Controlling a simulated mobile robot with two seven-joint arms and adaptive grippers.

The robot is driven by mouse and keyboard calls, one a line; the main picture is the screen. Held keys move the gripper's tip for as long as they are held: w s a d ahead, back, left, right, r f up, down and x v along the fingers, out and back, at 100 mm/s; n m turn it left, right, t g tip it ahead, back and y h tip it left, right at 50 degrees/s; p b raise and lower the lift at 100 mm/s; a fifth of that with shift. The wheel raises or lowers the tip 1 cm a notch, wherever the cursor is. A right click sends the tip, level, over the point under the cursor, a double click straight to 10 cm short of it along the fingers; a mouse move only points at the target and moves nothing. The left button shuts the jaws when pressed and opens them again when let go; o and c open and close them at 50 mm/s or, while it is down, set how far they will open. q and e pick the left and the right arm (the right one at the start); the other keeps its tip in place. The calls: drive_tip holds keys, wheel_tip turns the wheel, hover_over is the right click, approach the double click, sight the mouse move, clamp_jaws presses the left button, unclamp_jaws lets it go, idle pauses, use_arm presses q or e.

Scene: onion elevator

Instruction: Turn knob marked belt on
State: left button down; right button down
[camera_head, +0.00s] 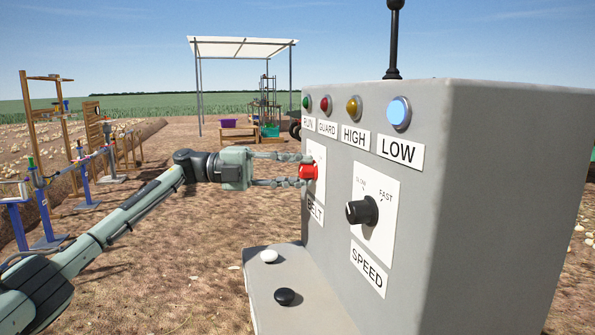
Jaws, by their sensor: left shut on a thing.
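The grey control box (475,190) fills the right of the head view. The red belt knob (309,172) sits on its front face, above the label BELT (315,210). My left gripper (304,171) reaches in from the left with its two fingers shut on the red knob, one above and one below. The fingers hide part of the knob and its markings, so I cannot tell which position it is in. My right gripper is not in view.
A black speed knob (362,211) is right of the belt knob. Lamps line the top; the LOW lamp (399,112) glows pale blue. A white button (268,256) and a black button (285,296) sit on the lower ledge. Open dirt ground lies left of the box.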

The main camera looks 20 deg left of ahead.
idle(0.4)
use_arm(q)
drive_tip(key=c, duration=1.2)
unclamp_jaws()
drive_tip(key=v, duration=1.2)
